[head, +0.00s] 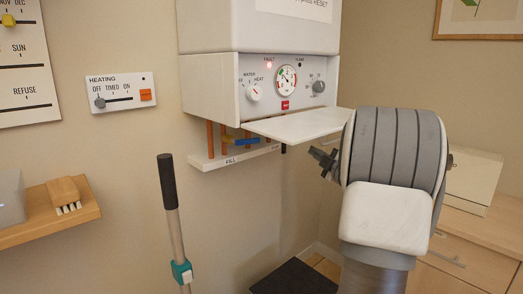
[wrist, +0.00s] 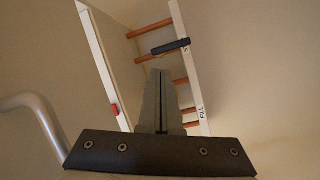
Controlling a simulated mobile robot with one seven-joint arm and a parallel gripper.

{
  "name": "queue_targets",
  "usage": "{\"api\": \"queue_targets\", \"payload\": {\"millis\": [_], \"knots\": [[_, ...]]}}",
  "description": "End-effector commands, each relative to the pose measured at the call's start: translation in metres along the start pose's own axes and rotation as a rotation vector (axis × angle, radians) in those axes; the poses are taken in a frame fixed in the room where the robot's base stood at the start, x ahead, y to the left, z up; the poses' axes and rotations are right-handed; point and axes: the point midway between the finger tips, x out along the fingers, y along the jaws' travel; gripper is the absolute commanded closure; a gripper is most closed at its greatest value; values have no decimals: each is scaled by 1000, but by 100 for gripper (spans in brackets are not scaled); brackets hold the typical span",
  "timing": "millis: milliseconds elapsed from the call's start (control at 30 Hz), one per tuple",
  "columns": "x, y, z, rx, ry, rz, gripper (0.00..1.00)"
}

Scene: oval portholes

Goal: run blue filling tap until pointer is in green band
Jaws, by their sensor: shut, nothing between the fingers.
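The blue filling tap (head: 240,142) sits among the copper pipes under the boiler, above a strip marked FILL; its lever looks crosswise to the upright pipes. The round pressure gauge (head: 286,80) is on the boiler's front panel, with a green band at upper left and red marks; the pointer is too small to read surely. My gripper (head: 322,157) is to the right of the tap, apart from it; in the wrist view my gripper (wrist: 160,78) is shut and empty.
The boiler's flap (head: 300,125) hangs open, level, above and right of the tap. A red light (head: 269,65) glows under FAULT. A black-gripped pole (head: 170,190) stands in front at left. A shelf with a brush (head: 66,194) is far left.

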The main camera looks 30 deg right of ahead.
Motion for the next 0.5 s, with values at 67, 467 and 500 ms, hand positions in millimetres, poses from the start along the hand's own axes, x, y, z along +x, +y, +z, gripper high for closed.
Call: {"api": "queue_targets", "payload": {"millis": [67,467,500], "knots": [[2,2,30,117,-119,32,100],[-39,-78,162,880,-746,145,100],[-45,-92,168,967,-802,150,100]]}}
